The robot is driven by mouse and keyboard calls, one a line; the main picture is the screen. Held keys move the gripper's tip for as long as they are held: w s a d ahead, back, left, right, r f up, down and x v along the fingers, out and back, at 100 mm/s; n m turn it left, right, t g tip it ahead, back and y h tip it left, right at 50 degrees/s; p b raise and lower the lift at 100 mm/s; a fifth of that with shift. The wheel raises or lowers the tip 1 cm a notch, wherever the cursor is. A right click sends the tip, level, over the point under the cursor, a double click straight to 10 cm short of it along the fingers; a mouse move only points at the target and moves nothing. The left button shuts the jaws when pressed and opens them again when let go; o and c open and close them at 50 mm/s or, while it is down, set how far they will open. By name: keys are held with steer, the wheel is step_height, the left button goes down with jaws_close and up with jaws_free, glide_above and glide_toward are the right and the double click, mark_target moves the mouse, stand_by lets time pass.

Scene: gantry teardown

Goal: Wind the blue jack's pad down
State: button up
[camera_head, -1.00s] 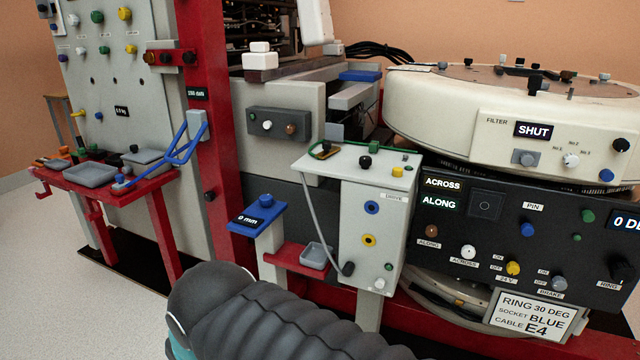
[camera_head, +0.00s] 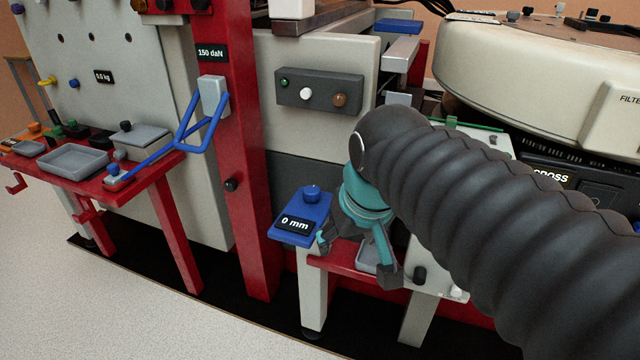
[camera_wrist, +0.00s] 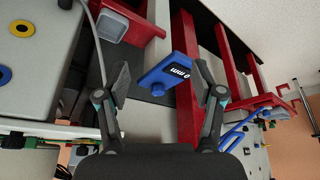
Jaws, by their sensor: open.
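The blue jack (camera_head: 300,222) stands in front of the red column, with a blue top plate on a pale post. Its label reads 0 mm, and a round blue knob (camera_head: 311,194) sits on the plate. In the wrist view the jack's plate (camera_wrist: 169,64) and knob (camera_wrist: 158,89) lie between the fingers, farther off. My gripper (camera_head: 355,262) is open and empty, just right of the jack in the head view; it also shows in the wrist view (camera_wrist: 167,88). I cannot tell from these views whether a finger touches the jack.
The red column (camera_head: 235,150) rises behind the jack, with a blue handle (camera_head: 205,125) and a 150 daN display (camera_head: 212,53). A red shelf (camera_head: 345,260) and grey tray (camera_head: 367,254) are close to the gripper. A red bench (camera_head: 120,185) stands left. Floor is clear at front left.

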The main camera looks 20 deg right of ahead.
steer(key=w+r+g+b, duration=0.1)
steer(key=w+r, duration=0.2)
steer(key=w, duration=0.4)
steer(key=w+r+g+b, duration=0.1)
steer(key=w+r, duration=0.2)
steer(key=w, duration=0.4)
steer(key=n+g, duration=0.1)
steer(key=g, duration=0.2)
glide_above(311, 189)
step_height(311, 189, down, 15)
steer(key=b, duration=0.4)
steer(key=shift+r, duration=0.15)
steer(key=c, duration=1.1)
steer(key=shift+a, duration=0.1)
steer(key=shift+c, duration=0.2)
steer(key=shift+r, duration=0.1)
